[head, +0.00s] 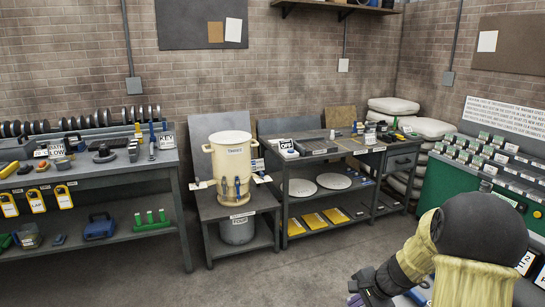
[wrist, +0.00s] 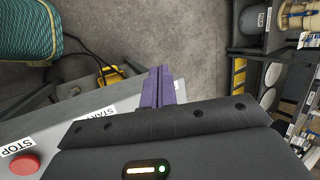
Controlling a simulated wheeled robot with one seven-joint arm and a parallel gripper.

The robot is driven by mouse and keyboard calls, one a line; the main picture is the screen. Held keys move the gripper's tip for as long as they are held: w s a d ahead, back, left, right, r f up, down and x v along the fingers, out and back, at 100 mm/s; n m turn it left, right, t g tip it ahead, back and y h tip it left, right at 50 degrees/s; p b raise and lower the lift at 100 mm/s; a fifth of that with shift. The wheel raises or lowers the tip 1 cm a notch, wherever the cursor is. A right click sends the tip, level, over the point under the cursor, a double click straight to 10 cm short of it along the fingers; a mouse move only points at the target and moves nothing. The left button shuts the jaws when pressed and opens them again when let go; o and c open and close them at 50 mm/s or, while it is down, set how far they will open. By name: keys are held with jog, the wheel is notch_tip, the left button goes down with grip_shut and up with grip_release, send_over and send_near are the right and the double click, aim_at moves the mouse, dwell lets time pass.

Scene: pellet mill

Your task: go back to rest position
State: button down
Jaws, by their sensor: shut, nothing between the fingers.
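My gripper (wrist: 160,88) has purple fingers that are together with nothing between them in the wrist view. It points over the concrete floor. A grey surface with a red stop button (wrist: 21,164) and START and STOP labels lies at the lower left of that view, below and beside my gripper. In the head view my arm is at the lower right, with yellow and black links, and my gripper (head: 362,287) shows only partly at the bottom edge. No object is held.
A cream bucket (head: 231,165) stands on a low grey stand. A left workbench (head: 85,175) and a middle bench (head: 300,160) line the brick wall. A green cabinet (head: 450,185) stands at the right. The concrete floor (head: 300,260) in the middle is clear.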

jog(key=s+a+r+n+h, duration=0.2)
jog(key=s+n, duration=0.4)
jog(key=s, duration=0.3)
jog(key=s+a+r+n+g+h, duration=0.1)
jog(key=s+a+r+n+h, duration=0.1)
jog(key=s+a+n, duration=0.3)
jog(key=s+r+n, duration=0.1)
jog(key=s+n, duration=0.1)
jog(key=s, duration=0.1)
jog(key=shift+s+a+r, duration=0.3)
jog(key=shift+s, duration=0.1)
dwell(1.3)
